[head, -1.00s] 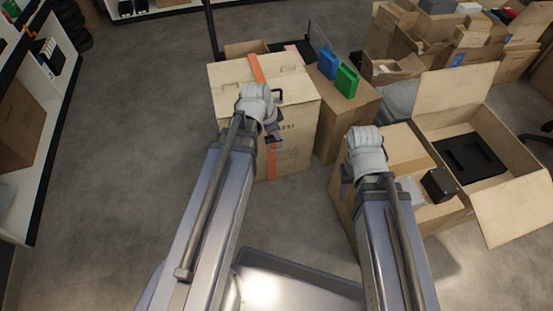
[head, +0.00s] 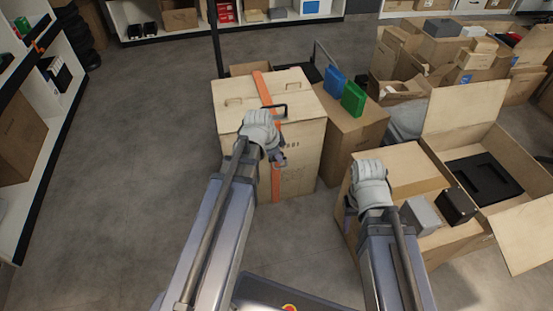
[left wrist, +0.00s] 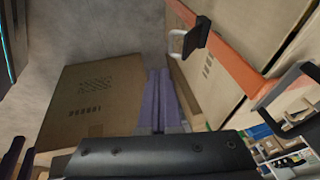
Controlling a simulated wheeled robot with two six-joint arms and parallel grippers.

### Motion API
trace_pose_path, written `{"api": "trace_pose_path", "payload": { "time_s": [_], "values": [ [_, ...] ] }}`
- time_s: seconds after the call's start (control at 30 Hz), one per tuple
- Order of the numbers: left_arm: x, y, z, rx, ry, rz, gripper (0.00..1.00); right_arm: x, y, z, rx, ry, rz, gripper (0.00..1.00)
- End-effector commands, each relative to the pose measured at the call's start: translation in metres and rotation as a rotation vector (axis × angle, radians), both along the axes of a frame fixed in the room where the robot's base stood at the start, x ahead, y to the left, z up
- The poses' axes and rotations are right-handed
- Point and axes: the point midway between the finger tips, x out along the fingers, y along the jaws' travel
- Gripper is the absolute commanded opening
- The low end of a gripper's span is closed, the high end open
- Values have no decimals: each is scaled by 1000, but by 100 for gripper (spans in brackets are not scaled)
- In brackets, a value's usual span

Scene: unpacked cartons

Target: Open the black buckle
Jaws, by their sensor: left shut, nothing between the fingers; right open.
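A tall carton (head: 228,112) with an orange strap (head: 262,90) over its top and down its front stands ahead. In the left wrist view, the black buckle (left wrist: 196,37) sits on the strap (left wrist: 230,65) on the carton's front face, with a pale loop (left wrist: 177,42) beside it. My left gripper (head: 280,162) is in front of that face and hides the buckle in the head view. Its shut, empty fingers (left wrist: 159,73) point near the buckle, apart from it in the picture. My right gripper (head: 348,205) is open, beside the right-hand carton.
A black handle (head: 275,110) stands up on the strapped carton's top. A narrower carton (head: 350,130) with blue and green binders (head: 353,98) adjoins it. An open carton (head: 465,110) and small boxes (head: 421,217) lie right. Floor left (head: 130,150) is clear.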

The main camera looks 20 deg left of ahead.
Motion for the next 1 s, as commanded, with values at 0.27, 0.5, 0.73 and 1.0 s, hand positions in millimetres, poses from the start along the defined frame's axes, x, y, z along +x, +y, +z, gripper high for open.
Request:
{"api": "trace_pose_path", "payload": {
  "time_s": [0.27,0.5,0.73,1.0],
  "values": [
    [16,-6,-48,0,0,0,0,0,0,-48,1,-1,-8,50],
    [32,1,-77,0,0,1,0,0,0,-77,1,-1,-16,50],
    [38,6,-85,0,0,0,0,0,0,-85,1,-2,-16,50],
    [38,6,-84,0,0,0,0,0,0,-84,1,-2,-16,50]
  ]
}}
